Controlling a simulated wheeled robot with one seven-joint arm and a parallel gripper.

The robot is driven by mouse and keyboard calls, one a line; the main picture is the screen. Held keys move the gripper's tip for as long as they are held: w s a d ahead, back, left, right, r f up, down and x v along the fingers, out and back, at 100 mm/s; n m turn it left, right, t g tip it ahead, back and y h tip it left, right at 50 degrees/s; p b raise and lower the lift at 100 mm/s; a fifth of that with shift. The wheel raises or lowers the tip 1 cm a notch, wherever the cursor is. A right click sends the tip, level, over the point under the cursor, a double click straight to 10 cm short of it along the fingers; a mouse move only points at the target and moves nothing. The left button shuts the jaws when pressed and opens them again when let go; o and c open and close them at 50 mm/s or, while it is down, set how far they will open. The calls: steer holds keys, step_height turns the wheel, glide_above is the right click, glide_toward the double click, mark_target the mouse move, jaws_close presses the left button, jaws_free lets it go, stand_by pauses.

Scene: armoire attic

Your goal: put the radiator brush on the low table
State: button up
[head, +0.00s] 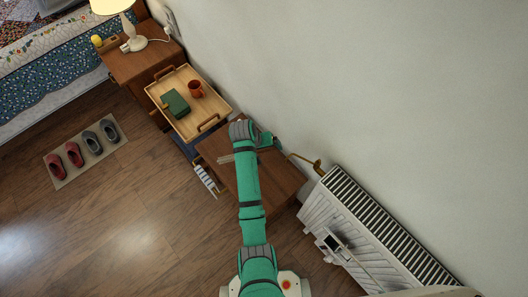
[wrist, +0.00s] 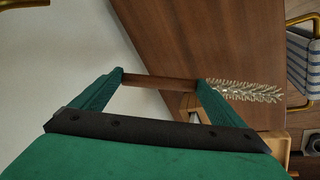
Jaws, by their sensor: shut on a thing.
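The radiator brush shows in the wrist view as a brown handle (wrist: 160,83) between my fingers, with a pale bristled head (wrist: 245,91) reaching to the right. In the head view its bristles (head: 228,158) stick out to the left of my arm. My gripper (wrist: 160,81) is shut on the handle; in the head view the gripper (head: 267,140) is partly hidden by the arm. The brush is over the brown wooden top of the low table (head: 278,178), which fills the middle of the wrist view (wrist: 220,40). I cannot tell whether the brush touches it.
A wooden tray (head: 206,121) with a green book (head: 175,103) and a red mug (head: 195,88) is beyond the table. A striped item (head: 206,180) is at the table's left. A white radiator (head: 345,235) stands right, along the wall.

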steer(key=shift+w+f, duration=0.15)
steer(key=shift+f, duration=1.55)
steer(key=shift+f, duration=0.15)
steer(key=o, duration=1.1)
steer(key=shift+r, duration=0.5)
steer(key=v, duration=1.1)
steer(key=s+d+f+n+t+y, duration=0.1)
steer(key=s+f+t, duration=0.55)
steer(key=s, duration=0.75)
steer(key=s+a+r+m+t+y, duration=0.1)
steer(key=s+r+t, duration=0.5)
steer(key=s+r, duration=1.5)
steer(key=shift+a+r+t+y, duration=0.25)
steer(key=shift+a+t+y, duration=0.1)
steer(key=shift+a+y, duration=0.25)
